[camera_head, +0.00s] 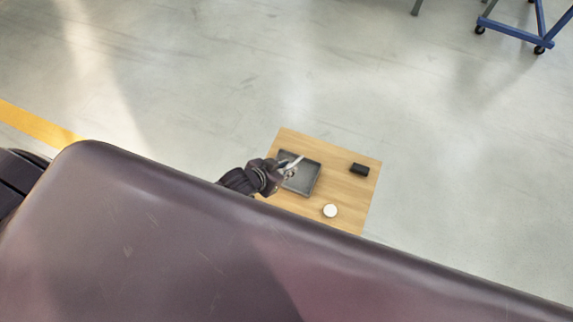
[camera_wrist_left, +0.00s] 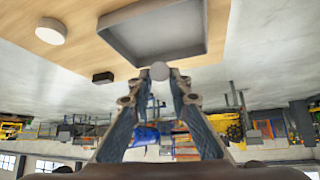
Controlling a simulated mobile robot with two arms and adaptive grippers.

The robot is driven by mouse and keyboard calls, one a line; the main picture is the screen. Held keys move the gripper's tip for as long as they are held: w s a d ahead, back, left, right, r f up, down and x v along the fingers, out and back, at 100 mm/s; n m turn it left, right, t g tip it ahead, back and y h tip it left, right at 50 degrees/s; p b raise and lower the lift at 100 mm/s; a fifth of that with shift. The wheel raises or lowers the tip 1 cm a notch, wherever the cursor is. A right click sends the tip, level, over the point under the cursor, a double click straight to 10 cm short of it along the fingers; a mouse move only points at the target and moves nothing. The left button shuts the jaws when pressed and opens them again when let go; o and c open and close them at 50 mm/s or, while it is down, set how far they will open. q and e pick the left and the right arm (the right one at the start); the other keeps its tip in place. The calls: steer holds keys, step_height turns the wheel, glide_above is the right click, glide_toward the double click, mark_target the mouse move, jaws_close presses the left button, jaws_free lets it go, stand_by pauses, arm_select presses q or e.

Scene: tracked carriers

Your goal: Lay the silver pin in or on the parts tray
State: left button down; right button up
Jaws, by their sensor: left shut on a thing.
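The silver pin (camera_head: 296,161) shows as a thin bright bar at my left gripper (camera_head: 289,173). In the left wrist view the pin (camera_wrist_left: 159,71) is seen end-on as a round grey face between the fingertips of my left gripper (camera_wrist_left: 160,80), which is shut on it. The grey parts tray (camera_head: 304,185) is a shallow square tray with a raised rim on the wooden table. The gripper and pin are over the tray's left part in the head view. The tray (camera_wrist_left: 155,35) also shows in the left wrist view. The pin's height above the tray is hard to tell. My right gripper is out of view.
A black block (camera_head: 359,170) lies on the wooden table (camera_head: 343,190) right of the tray. A white round disc (camera_head: 330,210) lies nearer the front edge. A blue wheeled frame (camera_head: 515,30) stands far off at the upper right. Open floor surrounds the table's far side.

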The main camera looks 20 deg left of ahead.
arm_select(q)
steer(key=shift+f+b, duration=1.85)
steer(key=shift+f, duration=1.15)
steer(key=c, duration=1.7)
jaws_free()
steer(key=v, duration=1.2)
